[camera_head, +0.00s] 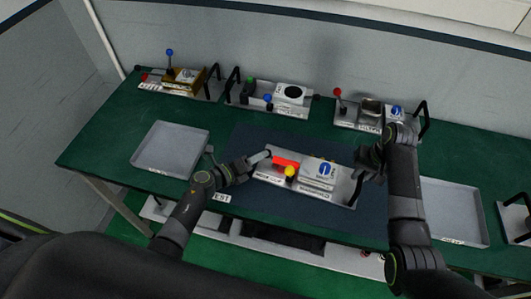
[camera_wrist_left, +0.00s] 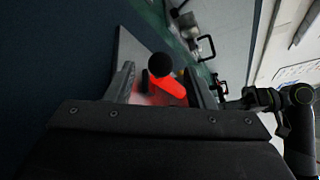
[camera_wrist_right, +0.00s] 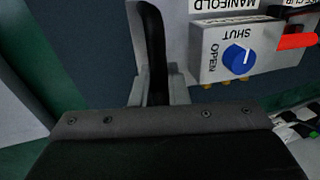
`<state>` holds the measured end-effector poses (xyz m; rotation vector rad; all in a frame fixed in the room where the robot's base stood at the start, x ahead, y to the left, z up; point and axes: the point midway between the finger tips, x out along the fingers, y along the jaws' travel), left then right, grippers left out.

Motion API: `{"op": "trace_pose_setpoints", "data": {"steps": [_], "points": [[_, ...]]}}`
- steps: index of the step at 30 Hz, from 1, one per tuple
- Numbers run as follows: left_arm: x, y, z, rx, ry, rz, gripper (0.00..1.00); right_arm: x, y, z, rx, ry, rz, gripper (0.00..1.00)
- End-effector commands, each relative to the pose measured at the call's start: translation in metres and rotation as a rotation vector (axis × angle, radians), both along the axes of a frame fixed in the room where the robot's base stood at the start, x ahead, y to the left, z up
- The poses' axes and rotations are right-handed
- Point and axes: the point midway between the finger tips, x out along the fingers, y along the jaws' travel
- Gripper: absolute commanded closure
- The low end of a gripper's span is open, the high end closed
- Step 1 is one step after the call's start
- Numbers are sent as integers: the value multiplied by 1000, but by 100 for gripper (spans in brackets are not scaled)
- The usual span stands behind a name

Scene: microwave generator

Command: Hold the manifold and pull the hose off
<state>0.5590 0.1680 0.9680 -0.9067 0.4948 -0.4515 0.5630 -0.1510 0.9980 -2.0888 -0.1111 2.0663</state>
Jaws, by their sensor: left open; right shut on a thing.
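The manifold (camera_head: 312,179) is a pale box with a blue knob between the words OPEN and SHUT. It sits on a metal tray (camera_head: 341,199) in the middle of the mat. A red hose (camera_head: 284,161) lies at its left side, beside a yellow ball (camera_head: 290,172). My left gripper (camera_head: 262,160) is open at the tray's left end; in the left wrist view, the red hose (camera_wrist_left: 168,88) and a black ball (camera_wrist_left: 160,65) show between its fingers. My right gripper (camera_head: 362,168) is shut on the tray's black handle (camera_wrist_right: 151,40), right of the manifold (camera_wrist_right: 236,66).
An empty grey tray (camera_head: 170,148) lies at left and another (camera_head: 453,210) at right. Several fixtures with coloured knobs and black handles line the back of the green table (camera_head: 110,140). The blue mat (camera_head: 240,205) is bare in front of the manifold's tray.

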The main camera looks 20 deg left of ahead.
Motion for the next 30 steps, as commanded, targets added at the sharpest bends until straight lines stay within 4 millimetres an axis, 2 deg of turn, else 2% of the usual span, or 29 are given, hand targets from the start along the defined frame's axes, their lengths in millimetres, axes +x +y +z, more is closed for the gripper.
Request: {"op": "trace_pose_setpoints", "data": {"steps": [3, 9, 21, 30], "points": [[15, -11, -4, -1, 0, 0, 51, -1, -1, -3, -3, 5, -1, 100], [28, -20, -8, -1, 1, 0, 51, -1, -1, -3, -2, 3, -1, 100], [32, -23, -9, 0, 0, 0, 51, -1, -1, -2, -2, 3, 0, 100], [32, -23, -9, -1, 1, 0, 89, -1, -1, -2, -2, 2, -1, 100]]}}
